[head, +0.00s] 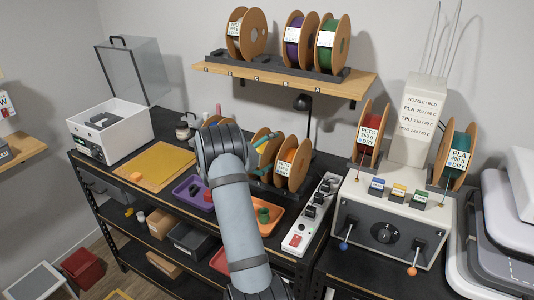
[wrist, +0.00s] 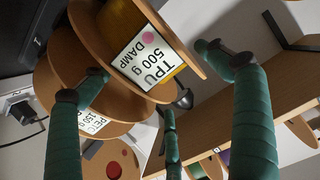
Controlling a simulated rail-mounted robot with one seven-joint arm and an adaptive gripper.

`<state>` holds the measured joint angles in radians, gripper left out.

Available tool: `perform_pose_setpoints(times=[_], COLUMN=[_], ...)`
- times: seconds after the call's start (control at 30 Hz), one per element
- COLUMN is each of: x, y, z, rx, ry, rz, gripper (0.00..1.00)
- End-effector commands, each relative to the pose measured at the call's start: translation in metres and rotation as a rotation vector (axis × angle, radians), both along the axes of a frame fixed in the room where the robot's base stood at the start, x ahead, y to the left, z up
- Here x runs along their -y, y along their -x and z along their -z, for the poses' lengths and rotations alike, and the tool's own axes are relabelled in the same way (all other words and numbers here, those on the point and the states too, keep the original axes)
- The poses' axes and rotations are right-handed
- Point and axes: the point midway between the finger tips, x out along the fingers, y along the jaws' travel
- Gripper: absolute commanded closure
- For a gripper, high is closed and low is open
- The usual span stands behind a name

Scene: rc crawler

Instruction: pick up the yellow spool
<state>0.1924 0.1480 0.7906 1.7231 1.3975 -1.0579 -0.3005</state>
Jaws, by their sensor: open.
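The yellow spool, with tan flanges, yellow filament (wrist: 168,75) and a label reading TPU 500 g DAMP, fills the upper middle of the wrist view. In the head view, a tan spool (head: 265,137) in the lower rack, partly hidden by my gripper, appears to be it. My gripper (wrist: 155,75) is open, with teal-wrapped fingers on both sides of the spool and a third below it. The left fingertip overlaps the tan flanges; contact cannot be told. The right fingertip looks apart from it. In the head view my gripper (head: 264,157) is at the lower rack.
A PETG spool (head: 293,165) stands close beside it. The wall shelf (head: 285,78) with several spools hangs above. A black lamp (head: 303,103) stands behind, a power strip (head: 310,215) to the right. Purple (head: 190,193) and orange (head: 262,222) trays lie in front.

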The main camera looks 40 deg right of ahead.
Motion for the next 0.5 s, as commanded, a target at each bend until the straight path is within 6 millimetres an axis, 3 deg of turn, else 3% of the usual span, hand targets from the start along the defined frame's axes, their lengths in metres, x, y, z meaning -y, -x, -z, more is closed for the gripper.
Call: perform_pose_setpoints(times=[0.5], x=[0.046], y=[-0.025], z=[0.012], rx=[0.001], ry=[0.000], rz=[-0.003], gripper=[0.11])
